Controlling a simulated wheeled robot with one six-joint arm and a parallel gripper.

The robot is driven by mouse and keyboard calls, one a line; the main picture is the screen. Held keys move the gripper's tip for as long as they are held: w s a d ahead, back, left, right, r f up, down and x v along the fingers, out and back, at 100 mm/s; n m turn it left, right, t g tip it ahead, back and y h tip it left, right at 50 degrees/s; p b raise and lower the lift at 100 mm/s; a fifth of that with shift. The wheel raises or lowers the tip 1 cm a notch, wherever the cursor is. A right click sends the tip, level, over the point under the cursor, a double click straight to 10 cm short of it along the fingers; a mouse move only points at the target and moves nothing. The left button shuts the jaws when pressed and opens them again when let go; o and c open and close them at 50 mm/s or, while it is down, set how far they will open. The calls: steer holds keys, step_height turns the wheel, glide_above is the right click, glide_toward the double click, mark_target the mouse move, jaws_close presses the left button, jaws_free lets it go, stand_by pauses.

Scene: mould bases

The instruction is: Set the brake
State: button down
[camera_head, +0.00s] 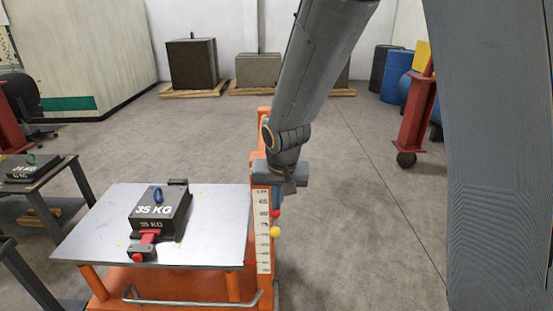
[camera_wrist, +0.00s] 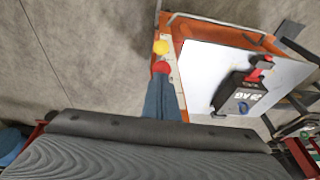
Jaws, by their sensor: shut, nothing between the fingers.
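An orange lift cart (camera_head: 262,145) with a grey metal top (camera_head: 95,225) stands in front of me. On its upright is a white numbered scale (camera_head: 264,250), with a red knob (camera_head: 275,214) above a yellow knob (camera_head: 275,232). In the wrist view the red knob (camera_wrist: 161,67) is right at my fingertips, and the yellow knob (camera_wrist: 161,47) lies just beyond it. My gripper (camera_head: 285,188) is shut and empty, pointing down above the red knob. I cannot tell whether it touches the knob. Nothing shown identifies which knob is the brake.
A black 35 KG block (camera_head: 160,212) with a blue ring lies on the cart top beside a red clamp piece (camera_head: 146,242). A side table (camera_head: 60,178) with another black block (camera_head: 28,167) stands at the left. Open floor (camera_head: 370,220) lies right of the cart.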

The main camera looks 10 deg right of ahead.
steer(key=shift+s+d+f, duration=0.1)
steer(key=shift+s+f, duration=0.3)
steer(key=shift+f, duration=0.25)
steer(key=shift+r, duration=0.15)
steer(key=s+r+p, duration=0.1)
steer(key=s+r, duration=0.8)
steer(key=s, duration=0.1)
stand_by(0.4)
steer(key=s+d+f+g, duration=0.1)
steer(key=s+d+f, duration=0.1)
steer(key=d, duration=0.3)
steer(key=s+d+f+n+g, duration=0.1)
steer(key=s+d+f, duration=0.2)
steer(key=s+d, duration=0.1)
steer(key=shift+s+d+f+g, duration=0.3)
steer(key=shift+d, duration=0.45)
